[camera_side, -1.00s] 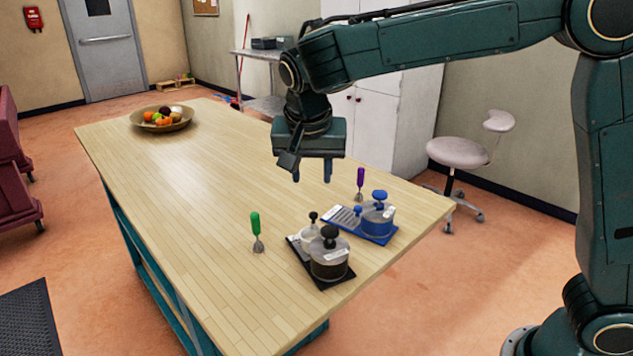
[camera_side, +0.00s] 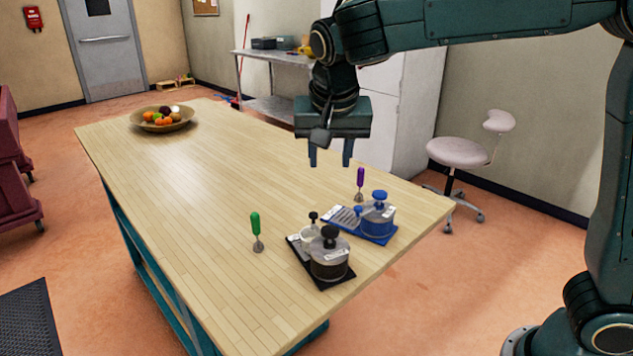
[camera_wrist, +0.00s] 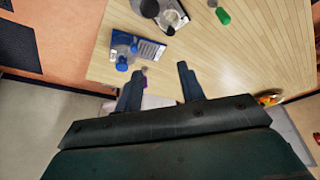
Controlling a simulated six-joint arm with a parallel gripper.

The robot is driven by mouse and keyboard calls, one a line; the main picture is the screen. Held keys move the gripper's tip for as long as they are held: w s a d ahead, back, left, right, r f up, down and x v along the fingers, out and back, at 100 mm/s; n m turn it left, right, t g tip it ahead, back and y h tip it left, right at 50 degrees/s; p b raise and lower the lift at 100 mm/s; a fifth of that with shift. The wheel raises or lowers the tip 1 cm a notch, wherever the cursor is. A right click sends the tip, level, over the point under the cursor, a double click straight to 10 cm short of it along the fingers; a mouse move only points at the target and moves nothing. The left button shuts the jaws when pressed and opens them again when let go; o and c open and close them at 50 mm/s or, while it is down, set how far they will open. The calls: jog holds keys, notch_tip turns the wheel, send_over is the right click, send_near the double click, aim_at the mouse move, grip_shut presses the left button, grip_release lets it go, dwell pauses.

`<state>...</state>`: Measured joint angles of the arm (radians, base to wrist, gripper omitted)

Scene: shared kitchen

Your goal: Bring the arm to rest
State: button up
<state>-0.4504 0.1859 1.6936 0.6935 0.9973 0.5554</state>
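My gripper (camera_side: 330,164) hangs above the far right part of the wooden table (camera_side: 190,190), fingers pointing down. The two fingers stand apart with nothing between them. In the wrist view my gripper (camera_wrist: 158,82) also shows its fingers spread and empty. The gripper is clear of the table top and touches nothing.
A blue tray (camera_side: 345,217) with a blue-lidded jar (camera_side: 378,215) and a black tray (camera_side: 336,284) with a dark-lidded jar (camera_side: 330,258) stand at the near right. A purple-handled tool (camera_side: 360,182) and a green-handled tool (camera_side: 256,230) stand close by. A fruit bowl (camera_side: 185,122) is at the far end.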

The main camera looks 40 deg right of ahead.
jog(key=s+d+r+n+t+y, duration=0.1)
jog(key=s+d+n, duration=0.25)
jog(key=s, duration=0.45)
jog(key=s+d+r+n+t+y, duration=0.1)
jog(key=s+d+n, duration=0.1)
jog(key=s+d, duration=0.5)
jog(key=s+a+f+n+y, duration=0.1)
jog(key=s+a+f+n, duration=0.1)
jog(key=s, duration=0.7)
notch_tip(320, 180, down, 2)
jog(key=shift+s+f+n, duration=0.1)
jog(key=shift+s+n, duration=0.2)
jog(key=shift+n, duration=0.15)
